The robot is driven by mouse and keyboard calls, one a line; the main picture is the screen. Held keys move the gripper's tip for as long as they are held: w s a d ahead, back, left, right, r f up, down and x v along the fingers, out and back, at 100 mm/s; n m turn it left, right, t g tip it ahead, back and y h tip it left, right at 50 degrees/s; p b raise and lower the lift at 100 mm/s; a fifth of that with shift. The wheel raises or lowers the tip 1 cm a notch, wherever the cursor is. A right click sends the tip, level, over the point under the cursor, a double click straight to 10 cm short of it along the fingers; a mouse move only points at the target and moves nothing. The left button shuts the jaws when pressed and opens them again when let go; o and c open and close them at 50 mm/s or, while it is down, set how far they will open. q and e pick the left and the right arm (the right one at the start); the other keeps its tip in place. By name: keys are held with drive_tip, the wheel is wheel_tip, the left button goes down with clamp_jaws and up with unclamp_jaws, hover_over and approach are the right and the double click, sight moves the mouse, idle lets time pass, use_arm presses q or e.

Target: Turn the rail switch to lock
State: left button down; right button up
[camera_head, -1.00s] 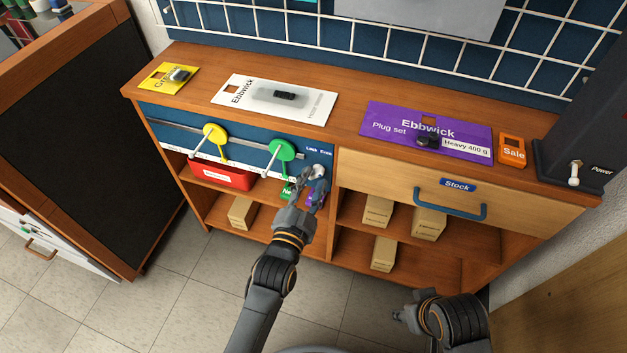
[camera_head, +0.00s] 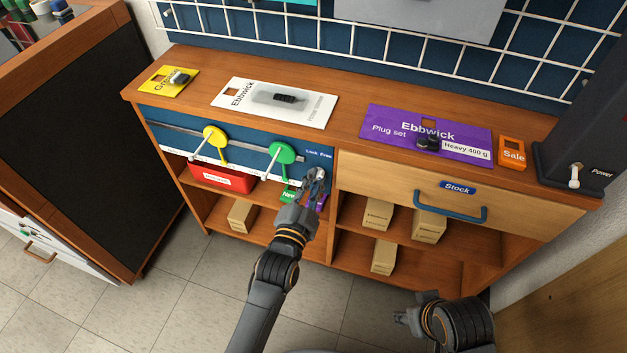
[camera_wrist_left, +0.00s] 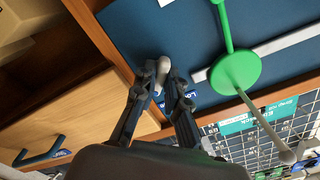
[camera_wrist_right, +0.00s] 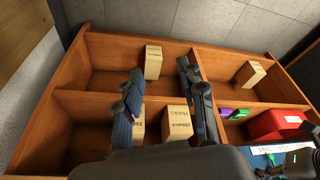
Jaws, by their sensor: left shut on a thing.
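The rail switch (camera_wrist_left: 163,69) is a small pale lever on the blue rail panel (camera_head: 258,158), under the "Lock" and "Free" labels (camera_head: 318,153). My left gripper (camera_head: 315,182) is at the switch. In the left wrist view its fingers (camera_wrist_left: 164,84) are closed around the lever. In the head view the fingers largely cover the switch, so I cannot tell which label it points to. My right gripper (camera_head: 403,316) is low, in front of the cabinet and away from the switch. In the right wrist view its fingers (camera_wrist_right: 160,88) are apart and empty.
A green disc hanger (camera_head: 283,152) is just left of the switch, with a yellow one (camera_head: 214,136) farther left. The Stock drawer (camera_head: 400,180) with its blue handle is to the right. Shelves below hold boxes and a red bin (camera_head: 222,178).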

use_arm(q)
drive_tip(key=n+p, duration=0.6)
drive_tip(key=n, duration=0.8)
drive_tip(key=shift+n+p, duration=0.3)
drive_tip(key=shift+p, duration=0.05)
drive_tip(key=shift+d+n, duration=0.1)
drive_tip(key=shift+n, duration=1.4)
use_arm(e)
drive_tip(key=s+f, duration=0.3)
drive_tip(key=f, duration=0.8)
drive_tip(key=s+f+g, duration=0.1)
drive_tip(key=s+f, duration=0.2)
drive_tip(key=f, duration=0.8)
drive_tip(key=shift+s+d+f, duration=0.25)
drive_tip(key=shift+s+d, duration=0.05)
drive_tip(key=shift+d, duration=0.05)
use_arm(q)
drive_tip(key=c, duration=1.4)
unclamp_jaws()
use_arm(e)
drive_tip(key=shift+g, duration=0.3)
use_arm(q)
drive_tip(key=v, duration=1.2)
